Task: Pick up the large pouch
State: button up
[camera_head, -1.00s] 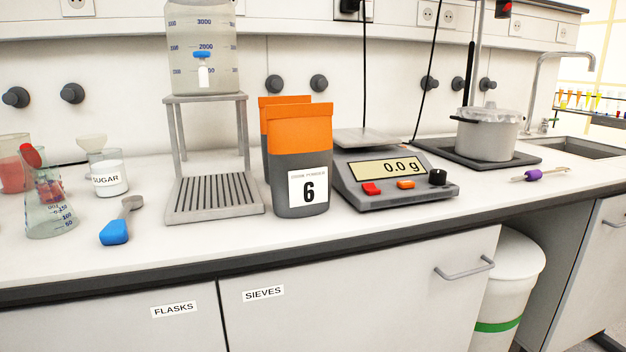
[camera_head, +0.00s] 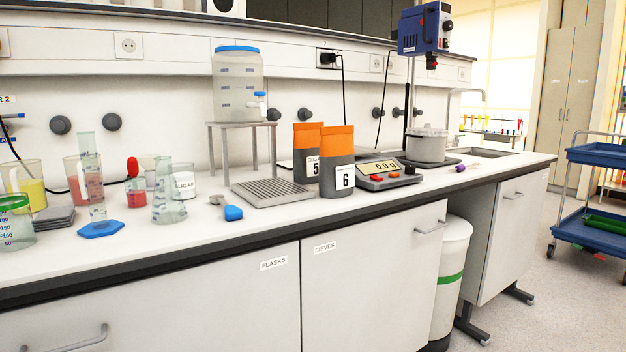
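Two grey pouches with orange tops stand upright side by side on the white bench, left of the balance. The front pouch (camera_head: 338,160), with a white label reading 6, stands nearer the bench edge and looks slightly larger in the picture. The pouch behind it (camera_head: 304,145) carries a label reading 5 and is partly hidden by the front one. I cannot tell for sure which is really larger. My gripper is not in view.
A balance (camera_head: 388,174) reading 0.0 g stands close right of the pouches. A drip-tray stand (camera_head: 275,191) with a tapped tank (camera_head: 238,84) is close left. A blue cart (camera_head: 597,153) stands right.

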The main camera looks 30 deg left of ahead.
aim_at(336, 151)
jog(key=u, duration=2.1)
jog(key=i, duration=0.45)
jog(key=z, duration=0.05)
